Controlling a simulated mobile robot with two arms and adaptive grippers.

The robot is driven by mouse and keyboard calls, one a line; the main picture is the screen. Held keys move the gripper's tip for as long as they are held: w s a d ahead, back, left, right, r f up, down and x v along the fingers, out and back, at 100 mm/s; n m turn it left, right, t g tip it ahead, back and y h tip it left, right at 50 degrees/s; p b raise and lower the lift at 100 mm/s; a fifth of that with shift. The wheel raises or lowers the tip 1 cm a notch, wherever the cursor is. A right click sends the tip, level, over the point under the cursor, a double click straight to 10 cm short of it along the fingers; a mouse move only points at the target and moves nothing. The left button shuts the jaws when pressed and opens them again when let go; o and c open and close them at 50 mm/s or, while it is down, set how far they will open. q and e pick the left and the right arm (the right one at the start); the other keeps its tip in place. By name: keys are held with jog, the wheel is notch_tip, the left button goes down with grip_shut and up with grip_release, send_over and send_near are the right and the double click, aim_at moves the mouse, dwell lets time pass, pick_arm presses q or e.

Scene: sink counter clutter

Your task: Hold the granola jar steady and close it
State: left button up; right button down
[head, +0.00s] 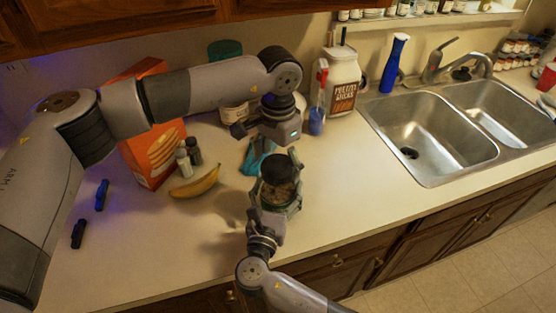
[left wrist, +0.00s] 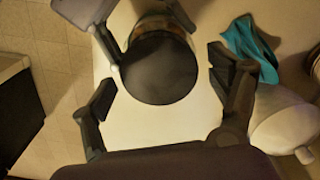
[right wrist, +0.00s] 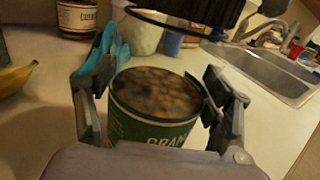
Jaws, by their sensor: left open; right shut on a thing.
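The granola jar (right wrist: 150,130) has a green label and brown granola inside. It stands upright on the counter between the fingers of my right gripper (head: 274,203), which is shut on its body. A dark round lid (left wrist: 160,65) is over the jar top; it also shows in the head view (head: 280,168). My left gripper (head: 280,143) points down above the lid. In the left wrist view its fingers (left wrist: 158,80) are open on either side of the lid, apart from it.
A banana (head: 195,183), small shakers (head: 184,163) and an orange box (head: 145,140) stand to the left. A pretzel jar (head: 343,85) is behind, the sink (head: 430,125) to the right. The front left counter is mostly clear.

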pick_arm(q)
jog(key=shift+r, duration=0.1)
jog(key=shift+r, duration=2.15)
jog(key=shift+c, duration=0.4)
